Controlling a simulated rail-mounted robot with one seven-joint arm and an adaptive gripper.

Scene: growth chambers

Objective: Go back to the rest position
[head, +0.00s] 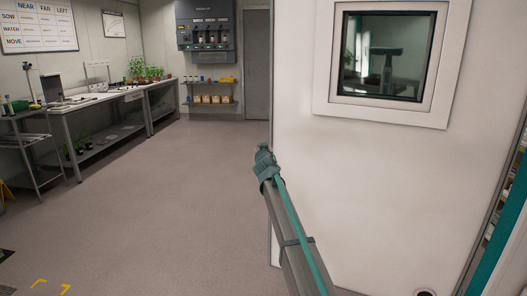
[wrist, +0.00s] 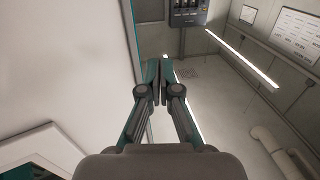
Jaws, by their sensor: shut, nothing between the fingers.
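My gripper (wrist: 160,82) is in the middle of the wrist view. Its two dark fingers with teal sides are together, and nothing shows between them. It points up into the room, with a white chamber wall to its left and ceiling light strips beyond. In the head view my arm rises from the bottom edge, in front of the white chamber wall (head: 350,190). I cannot make out the fingers there.
A window (head: 385,58) is set in the chamber wall. Benches with potted plants (head: 145,70) line the left wall. A wall dispenser (head: 206,28) and a low shelf of boxes (head: 212,98) stand at the back. The floor (head: 165,190) between is clear. A light strip (wrist: 243,58) crosses the wrist view.

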